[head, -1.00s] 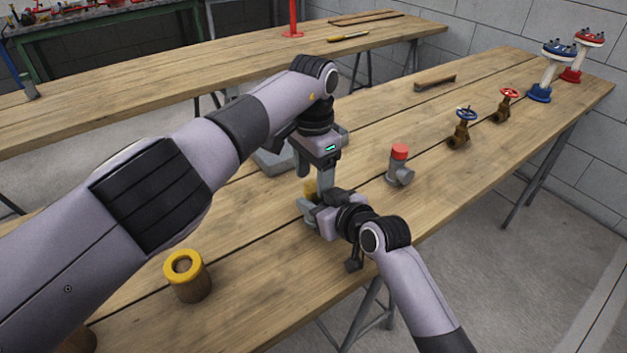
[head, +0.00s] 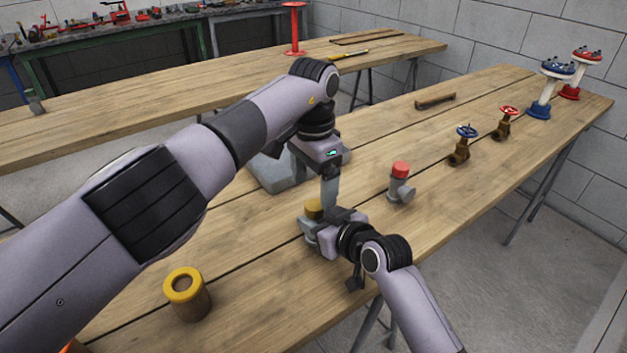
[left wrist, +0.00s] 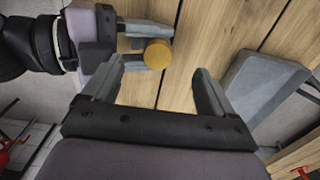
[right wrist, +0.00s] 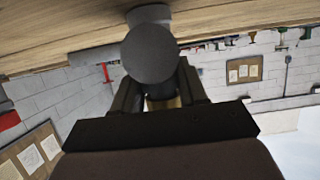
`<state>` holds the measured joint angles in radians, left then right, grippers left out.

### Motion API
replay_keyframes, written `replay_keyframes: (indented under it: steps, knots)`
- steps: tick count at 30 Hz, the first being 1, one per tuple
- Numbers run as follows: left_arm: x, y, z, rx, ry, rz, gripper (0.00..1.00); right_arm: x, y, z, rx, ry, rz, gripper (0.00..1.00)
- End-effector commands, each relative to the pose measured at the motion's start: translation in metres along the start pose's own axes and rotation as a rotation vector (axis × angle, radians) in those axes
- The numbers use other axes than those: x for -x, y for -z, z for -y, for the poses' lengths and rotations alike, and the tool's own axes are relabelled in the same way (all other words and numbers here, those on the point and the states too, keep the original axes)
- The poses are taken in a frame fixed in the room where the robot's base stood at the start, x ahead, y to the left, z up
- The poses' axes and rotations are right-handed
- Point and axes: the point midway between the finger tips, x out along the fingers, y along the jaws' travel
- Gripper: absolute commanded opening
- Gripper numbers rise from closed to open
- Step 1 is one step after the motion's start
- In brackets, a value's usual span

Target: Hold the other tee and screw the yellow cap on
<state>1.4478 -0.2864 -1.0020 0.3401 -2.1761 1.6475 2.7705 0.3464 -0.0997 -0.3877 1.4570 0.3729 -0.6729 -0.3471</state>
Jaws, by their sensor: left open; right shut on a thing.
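The grey tee (head: 308,226) is in the grip of my right gripper (head: 318,238), just above or on the near bench; I cannot tell which. Its round grey end fills the middle of the right wrist view (right wrist: 148,53). The yellow cap (head: 314,209) sits on the tee's upward branch; how tightly is not visible. It also shows in the left wrist view (left wrist: 158,53). My left gripper (left wrist: 160,78) is open and empty, with the cap near its left finger, not between the fingers. A second grey tee with a red cap (head: 400,169) stands to the right.
A grey block-like tray (head: 275,178) lies behind the left gripper. A wooden cylinder with a yellow ring top (head: 184,285) stands front left. The bench between is mostly clear.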

Motion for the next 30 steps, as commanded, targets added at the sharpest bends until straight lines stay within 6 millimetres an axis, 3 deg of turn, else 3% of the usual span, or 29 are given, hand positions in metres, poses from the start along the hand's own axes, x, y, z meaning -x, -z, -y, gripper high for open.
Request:
replay_keyframes:
  steps: [5, 11, 21, 30]
  knots:
    - [0.018, 0.002, -0.005, -0.009, -0.008, -0.001, 0.96, 0.0, 0.002, -0.001, 0.0, -0.002, -0.004, 0.0]
    - [0.056, 0.001, -0.002, -0.004, -0.002, 0.0, 0.96, 0.0, 0.001, -0.001, 0.0, -0.002, -0.002, 0.0]
    - [0.074, 0.0, 0.0, 0.0, 0.001, 0.0, 0.96, 0.0, 0.003, 0.0, 0.0, -0.001, -0.005, 0.0]
    - [0.075, 0.0, 0.0, 0.0, 0.001, 0.0, 0.96, 0.0, 0.003, 0.0, 0.0, -0.001, -0.006, 0.0]
